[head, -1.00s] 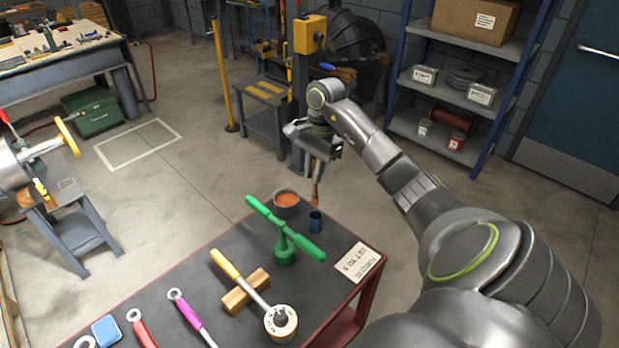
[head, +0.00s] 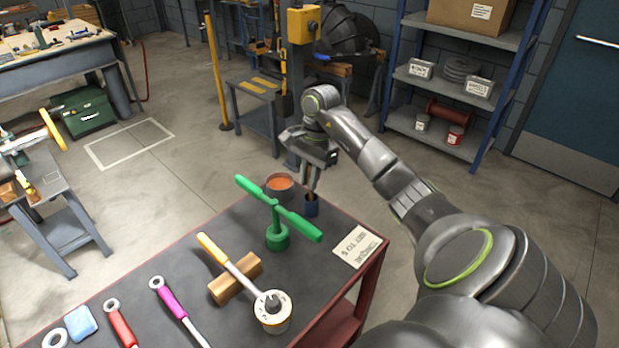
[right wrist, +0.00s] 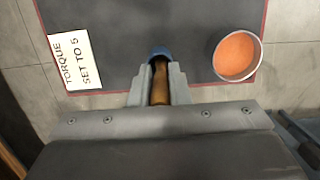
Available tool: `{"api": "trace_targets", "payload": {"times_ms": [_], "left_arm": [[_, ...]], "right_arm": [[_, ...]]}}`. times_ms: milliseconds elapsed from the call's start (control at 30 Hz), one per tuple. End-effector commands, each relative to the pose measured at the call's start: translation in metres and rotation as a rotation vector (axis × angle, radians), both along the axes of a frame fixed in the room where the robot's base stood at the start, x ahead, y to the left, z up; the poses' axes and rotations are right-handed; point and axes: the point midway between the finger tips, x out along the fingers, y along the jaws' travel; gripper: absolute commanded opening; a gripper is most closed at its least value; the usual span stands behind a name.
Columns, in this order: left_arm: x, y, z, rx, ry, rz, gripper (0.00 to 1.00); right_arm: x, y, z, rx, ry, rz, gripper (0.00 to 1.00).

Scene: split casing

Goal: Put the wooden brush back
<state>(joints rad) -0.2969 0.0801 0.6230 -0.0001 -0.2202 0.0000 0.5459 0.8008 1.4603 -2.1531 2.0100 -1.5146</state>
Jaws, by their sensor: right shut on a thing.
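The wooden brush (right wrist: 160,84) is brown and held upright between the fingers of my right gripper (head: 313,187). The gripper also shows in the right wrist view (right wrist: 159,88), shut on the brush. The small blue cup (head: 311,208) stands near the table's far right corner, directly below the fingers. Its rim shows at the brush's far end in the right wrist view (right wrist: 160,52). The brush's lower end appears to be in the cup's mouth; how deep, I cannot tell. My left gripper is not in view.
A bowl of orange stuff (head: 279,186) stands close beside the cup. A green two-armed tool (head: 277,238) is in front of it. A torque label (head: 357,246) lies to the right. The dark table (head: 205,322) has a red edge.

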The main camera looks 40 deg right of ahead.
Motion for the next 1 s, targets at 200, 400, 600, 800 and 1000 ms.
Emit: {"api": "trace_targets", "payload": {"times_ms": [200,400,600,800,1000], "left_arm": [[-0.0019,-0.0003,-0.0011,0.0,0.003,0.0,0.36],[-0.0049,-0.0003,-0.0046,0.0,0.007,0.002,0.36],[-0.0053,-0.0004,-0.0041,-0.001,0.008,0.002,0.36],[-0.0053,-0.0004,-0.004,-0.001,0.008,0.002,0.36],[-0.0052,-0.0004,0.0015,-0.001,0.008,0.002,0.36]], "right_arm": [[0.0,0.0,-0.001,0.0,0.0,0.0,0.0],[0.0,-0.0001,-0.0043,0.0,0.0,0.0,0.19],[0.0,0.0,-0.0036,0.0,0.0,0.0,0.38],[0.0,0.0,-0.0035,0.0,0.0,0.0,0.38],[0.0001,-0.0003,0.0022,0.0,0.0,0.0,0.38]]}}
